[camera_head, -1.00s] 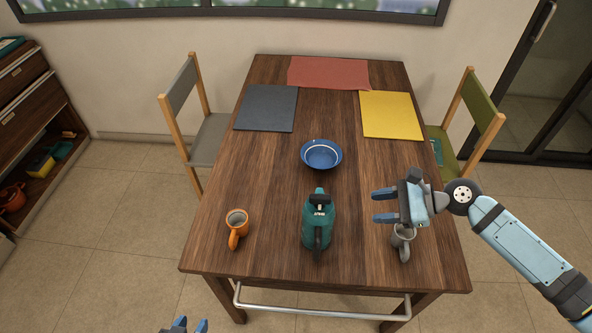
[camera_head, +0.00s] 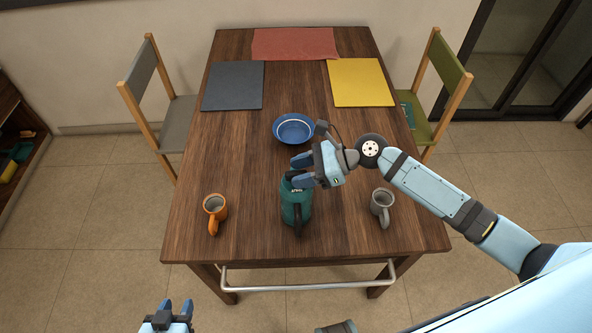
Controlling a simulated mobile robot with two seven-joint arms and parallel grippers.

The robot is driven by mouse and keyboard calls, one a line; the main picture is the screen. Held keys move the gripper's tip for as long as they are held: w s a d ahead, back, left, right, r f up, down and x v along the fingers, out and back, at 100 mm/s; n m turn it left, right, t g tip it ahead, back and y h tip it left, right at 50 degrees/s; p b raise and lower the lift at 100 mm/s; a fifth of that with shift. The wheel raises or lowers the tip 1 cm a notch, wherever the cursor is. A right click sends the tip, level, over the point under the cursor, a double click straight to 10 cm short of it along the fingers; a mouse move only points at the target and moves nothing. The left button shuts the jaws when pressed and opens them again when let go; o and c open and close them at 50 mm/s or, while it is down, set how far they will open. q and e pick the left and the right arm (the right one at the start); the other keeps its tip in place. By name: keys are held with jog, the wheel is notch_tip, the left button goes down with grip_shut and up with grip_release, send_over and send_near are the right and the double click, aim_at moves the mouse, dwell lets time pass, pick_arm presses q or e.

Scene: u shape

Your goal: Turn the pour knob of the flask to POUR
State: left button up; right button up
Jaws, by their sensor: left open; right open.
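The teal flask (camera_head: 295,212) stands upright near the front middle of the table, its dark handle facing the front edge. My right gripper (camera_head: 295,171) is open at the flask's top, its blue fingers pointing left over or around the lid. The fingers hide most of the top and the pour knob, so I cannot tell the knob's setting or whether the fingers touch it. My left gripper (camera_head: 176,308) is open and empty, low in the picture in front of the table.
An orange mug (camera_head: 215,207) stands left of the flask and a grey mug (camera_head: 382,201) right of it. A blue bowl (camera_head: 294,128) sits behind. Grey (camera_head: 233,86), red (camera_head: 294,44) and yellow (camera_head: 360,82) mats lie farther back on the wooden table (camera_head: 258,165).

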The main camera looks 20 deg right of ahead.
jog(key=shift+w+a+f, duration=0.2)
jog(key=shift+a+f, duration=0.1)
jog(key=shift+a, duration=0.3)
pick_arm(q)
jog(key=shift+r, duration=0.1)
jog(key=shift+r, duration=0.1)
pick_arm(e)
grip_shut()
